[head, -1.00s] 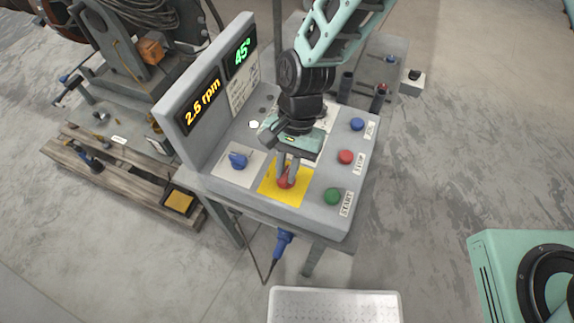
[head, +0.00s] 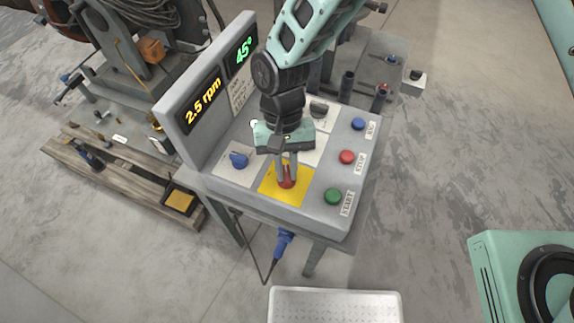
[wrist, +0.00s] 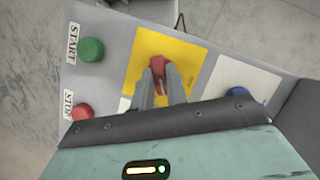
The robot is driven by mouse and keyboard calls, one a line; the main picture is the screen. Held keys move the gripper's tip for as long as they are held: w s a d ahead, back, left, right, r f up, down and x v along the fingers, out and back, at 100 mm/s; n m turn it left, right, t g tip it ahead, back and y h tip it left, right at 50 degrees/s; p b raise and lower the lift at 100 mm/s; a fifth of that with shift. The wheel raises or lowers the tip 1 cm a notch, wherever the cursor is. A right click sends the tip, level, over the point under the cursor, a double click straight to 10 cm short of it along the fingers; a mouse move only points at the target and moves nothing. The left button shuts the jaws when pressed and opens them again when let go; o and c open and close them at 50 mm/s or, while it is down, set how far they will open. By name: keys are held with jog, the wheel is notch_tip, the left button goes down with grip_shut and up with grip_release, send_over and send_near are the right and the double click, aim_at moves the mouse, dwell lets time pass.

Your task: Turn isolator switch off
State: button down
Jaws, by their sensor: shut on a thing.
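The isolator switch is a red knob (head: 287,183) on a yellow plate (head: 272,193) at the front of the grey control panel. It also shows in the wrist view as a red handle (wrist: 157,66) on the yellow plate (wrist: 190,58). My gripper (head: 286,178) comes down on it from above, and in the wrist view its two fingers (wrist: 162,80) are shut on the red handle, one on each side. The fingers hide part of the knob, and its exact angle is hard to tell in the head view.
A blue knob (head: 238,160) sits left of the yellow plate. Green START (head: 333,196), red STOP (head: 347,157) and blue (head: 358,124) buttons line the panel's right side. A display wall (head: 205,95) rises at the panel's left. A white perforated tray (head: 335,306) stands in front.

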jog(key=n+h, duration=0.1)
jog(key=n, duration=0.2)
jog(key=n+t+h+b, duration=0.1)
jog(key=n, duration=0.2)
jog(key=shift+a, duration=0.2)
jog(key=n+t, duration=0.1)
jog(key=n, duration=0.2)
jog(key=n+t+h, duration=0.1)
jog(key=n, duration=0.1)
jog(key=shift+s+n+b, duration=0.15)
jog(key=shift+n+b, duration=0.15)
jog(key=shift+n, duration=0.1)
jog(key=shift+r, duration=0.1)
jog(key=c, duration=1.4)
grip_release()
jog(key=b+v, duration=0.3)
jog(key=v, duration=1.4)
jog(key=shift+s+a, duration=0.15)
jog(key=shift+a, duration=0.3)
jog(key=s+d+m+y, duration=0.2)
jog(key=s+d, duration=0.3)
jog(key=d, duration=0.6)
jog(key=s+d+m+t+y, duration=0.1)
jog(key=s+d+m, duration=0.3)
jog(key=d, duration=0.8)
jog(key=shift+s+t+y, duration=0.3)
jog(key=shift+s+y, duration=0.25)
jog(key=shift+y, duration=0.15)
